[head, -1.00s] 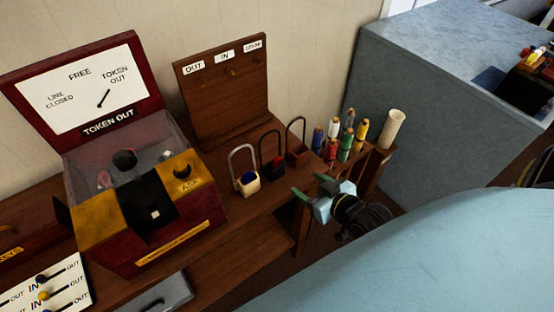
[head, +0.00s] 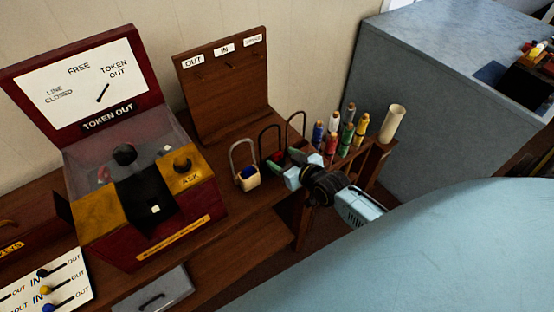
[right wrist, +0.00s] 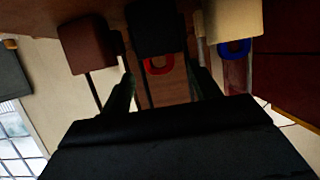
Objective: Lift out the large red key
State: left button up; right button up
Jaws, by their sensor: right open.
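A row of three hooped holders stands on the wooden shelf. The middle, black holder (right wrist: 157,30) has a red ring (right wrist: 158,64), probably part of the red key, showing in the right wrist view. The cream holder (head: 247,178) with a blue piece stands to its left in the head view; the brown holder (right wrist: 88,44) is on its other side. My right gripper (head: 286,163) is open and close in front of the black holder, partly covering it in the head view. In the right wrist view the red ring shows between my open fingers. My left gripper is out of view.
A red and yellow token instrument (head: 150,215) stands left of the holders. A wooden board with hooks (head: 222,90) rises behind them. Several coloured bobbins (head: 346,137) and a cream cylinder (head: 391,124) stand close right of my gripper. A blue-grey cabinet (head: 425,130) is farther right.

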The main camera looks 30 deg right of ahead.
jog(key=shift+w+a+f, duration=0.1)
jog(key=shift+w+f, duration=0.2)
jog(key=shift+w, duration=0.35)
jog(key=shift+c, duration=0.3)
jog(key=c, duration=1.1)
jog(key=shift+o, duration=0.2)
jog(key=shift+r, duration=0.15)
